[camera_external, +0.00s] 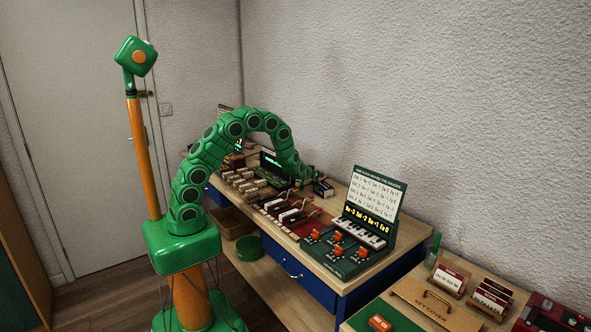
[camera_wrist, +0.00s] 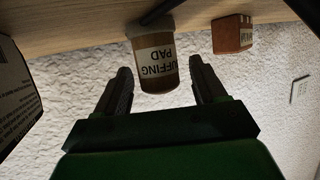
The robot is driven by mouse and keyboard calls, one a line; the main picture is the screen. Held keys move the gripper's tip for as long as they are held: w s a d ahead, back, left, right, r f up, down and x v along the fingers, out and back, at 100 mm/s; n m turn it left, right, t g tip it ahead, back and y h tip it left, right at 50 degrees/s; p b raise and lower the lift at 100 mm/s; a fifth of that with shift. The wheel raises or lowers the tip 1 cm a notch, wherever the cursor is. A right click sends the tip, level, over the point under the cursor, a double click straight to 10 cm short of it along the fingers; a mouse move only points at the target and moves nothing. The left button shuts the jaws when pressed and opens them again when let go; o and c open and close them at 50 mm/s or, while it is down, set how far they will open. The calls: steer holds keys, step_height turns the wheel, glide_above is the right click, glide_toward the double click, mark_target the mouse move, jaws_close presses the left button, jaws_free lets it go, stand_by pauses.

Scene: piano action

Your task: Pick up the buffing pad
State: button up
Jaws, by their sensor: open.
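The buffing pad (camera_wrist: 157,66) is a brown, roughly cylindrical piece with a pale label reading "BUFFING PAD". It stands on the wooden bench top (camera_wrist: 85,33) and appears upside down in the wrist view. My gripper (camera_wrist: 160,84) is open, with one dark finger on each side of the pad's far end. Gaps show between the fingers and the pad, so neither finger visibly touches it. In the external view my gripper (camera_external: 309,179) is low over the back of the bench, and I cannot make out the pad there.
A reddish-brown labelled block (camera_wrist: 232,35) stands to the right of the pad in the wrist view. A dark printed box (camera_wrist: 16,90) is close at the left edge. The external view shows a keyboard stand (camera_external: 367,215) and wooden blocks (camera_external: 243,180) on the bench.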

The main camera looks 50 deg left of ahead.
steer(key=c, duration=1.1)
steer(key=shift+o, duration=0.2)
step_height(320, 180, up, 18)
